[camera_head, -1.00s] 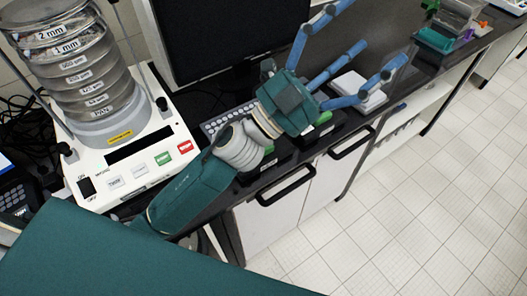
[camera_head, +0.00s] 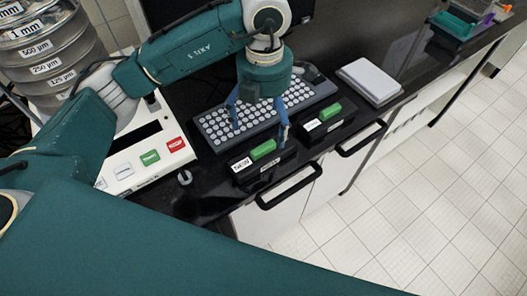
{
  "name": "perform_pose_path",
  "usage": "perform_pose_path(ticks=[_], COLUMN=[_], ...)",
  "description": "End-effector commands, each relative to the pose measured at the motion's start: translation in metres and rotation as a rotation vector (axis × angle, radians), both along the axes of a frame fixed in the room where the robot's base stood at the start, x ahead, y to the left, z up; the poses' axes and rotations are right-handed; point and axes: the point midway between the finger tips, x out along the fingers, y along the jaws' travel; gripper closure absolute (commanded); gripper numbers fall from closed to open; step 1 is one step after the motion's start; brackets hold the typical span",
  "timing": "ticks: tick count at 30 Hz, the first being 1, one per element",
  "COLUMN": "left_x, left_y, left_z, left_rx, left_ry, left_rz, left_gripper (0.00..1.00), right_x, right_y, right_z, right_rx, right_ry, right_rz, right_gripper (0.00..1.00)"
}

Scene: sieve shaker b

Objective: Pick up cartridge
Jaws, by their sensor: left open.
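Two black box-shaped pieces with green tops and white labels stand at the counter's front edge; they look like cartridges. The left cartridge (camera_head: 264,149) is nearer my left gripper, and the right cartridge (camera_head: 331,111) stands beyond it to the right. My right gripper is not in view.
A grey keyboard (camera_head: 213,126) lies behind the cartridges. A white flat box (camera_head: 369,80) lies to the right. The white sieve shaker base (camera_head: 150,150) stands at the left under stacked sieves (camera_head: 50,50). Cupboard handles (camera_head: 290,188) project below the front edge.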

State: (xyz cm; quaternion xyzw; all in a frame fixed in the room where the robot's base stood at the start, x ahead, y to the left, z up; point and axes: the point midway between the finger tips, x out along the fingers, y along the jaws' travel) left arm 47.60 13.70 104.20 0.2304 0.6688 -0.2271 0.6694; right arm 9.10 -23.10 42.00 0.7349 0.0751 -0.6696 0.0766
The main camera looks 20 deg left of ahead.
Motion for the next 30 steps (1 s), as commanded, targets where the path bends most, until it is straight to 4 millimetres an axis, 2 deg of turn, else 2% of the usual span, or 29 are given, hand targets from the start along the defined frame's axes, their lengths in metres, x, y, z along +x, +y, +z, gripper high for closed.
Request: perform_pose_path(ticks=[6,11,14,18,21,24,30], left_x=[-0.002,-0.002,-0.006,-0.010,-0.009,-0.008,-0.008], left_y=[0.000,0.000,0.003,0.008,0.007,0.007,0.007], left_z=[-0.033,-0.045,-0.054,-0.075,-0.088,-0.095,-0.097], left_rx=[0.000,-0.003,-0.002,-0.001,-0.004,-0.003,-0.004], left_ry=[0.005,0.003,0.007,0.008,0.005,0.004,0.003], left_rz=[-0.001,-0.002,-0.002,-0.002,-0.002,-0.003,-0.004], left_gripper=[0.09,0.09,0.09,0.09,0.09,0.09,0.09], right_x=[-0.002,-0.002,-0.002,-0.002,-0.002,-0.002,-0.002], right_y=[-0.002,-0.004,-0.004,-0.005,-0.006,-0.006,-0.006], right_z=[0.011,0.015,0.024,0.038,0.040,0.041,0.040], right_rx=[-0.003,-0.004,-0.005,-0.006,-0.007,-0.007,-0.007], right_ry=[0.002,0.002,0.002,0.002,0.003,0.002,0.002], right_rz=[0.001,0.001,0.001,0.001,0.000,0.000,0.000], right_gripper=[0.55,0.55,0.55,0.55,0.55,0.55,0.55])
